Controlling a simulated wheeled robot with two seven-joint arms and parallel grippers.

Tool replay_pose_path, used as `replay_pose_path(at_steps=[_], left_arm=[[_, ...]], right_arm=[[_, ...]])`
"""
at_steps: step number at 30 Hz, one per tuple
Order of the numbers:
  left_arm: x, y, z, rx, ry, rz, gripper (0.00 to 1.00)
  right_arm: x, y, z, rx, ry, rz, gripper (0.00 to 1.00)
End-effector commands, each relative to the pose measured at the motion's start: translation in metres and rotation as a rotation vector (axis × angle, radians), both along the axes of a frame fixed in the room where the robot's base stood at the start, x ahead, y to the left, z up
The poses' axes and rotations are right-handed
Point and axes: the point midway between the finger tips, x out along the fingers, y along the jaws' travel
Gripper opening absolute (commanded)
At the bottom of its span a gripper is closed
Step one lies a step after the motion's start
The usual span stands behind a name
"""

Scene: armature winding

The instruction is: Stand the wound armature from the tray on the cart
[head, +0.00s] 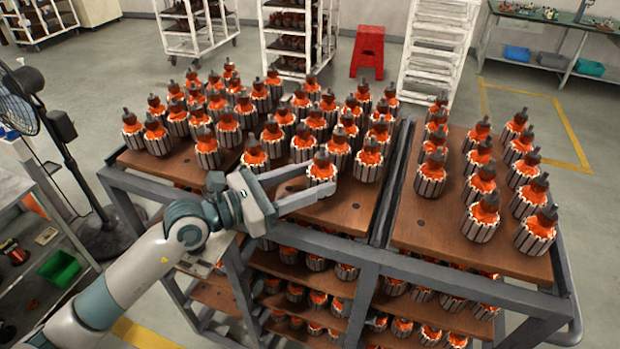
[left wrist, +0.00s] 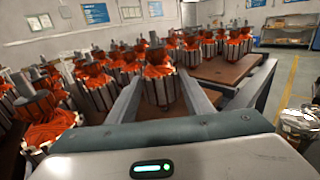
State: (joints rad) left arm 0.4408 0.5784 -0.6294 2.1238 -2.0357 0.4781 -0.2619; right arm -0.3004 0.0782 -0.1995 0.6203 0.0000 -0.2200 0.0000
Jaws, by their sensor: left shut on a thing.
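My left gripper (head: 322,180) reaches in from the left over the front of the cart's left wooden board (head: 345,215). It is shut on a wound armature (head: 321,166) with orange windings, a ribbed silver core and a dark top. The armature is upright between the fingers, just in front of the standing rows. I cannot tell whether its base touches the board. The left wrist view shows the held armature (left wrist: 158,88) upright between both fingers. The cart (head: 385,255) has a grey frame. A pale surface, perhaps the tray (head: 203,262), is partly hidden below my wrist. My right gripper is out of view.
Rows of armatures (head: 225,128) crowd the left board behind the gripper. More stand on the right board (head: 480,255) and lower shelves. Bare wood lies at the left board's front right. A black fan (head: 20,100) and a side bench with a green bin (head: 60,268) stand at left.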

Motion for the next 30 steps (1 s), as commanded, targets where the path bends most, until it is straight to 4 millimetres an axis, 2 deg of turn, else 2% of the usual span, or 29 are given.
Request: replay_pose_path(at_steps=[30], left_arm=[[0.0000,-0.0001,-0.0065,-0.003,-0.003,0.000,0.06]], right_arm=[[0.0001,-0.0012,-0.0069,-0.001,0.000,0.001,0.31]])
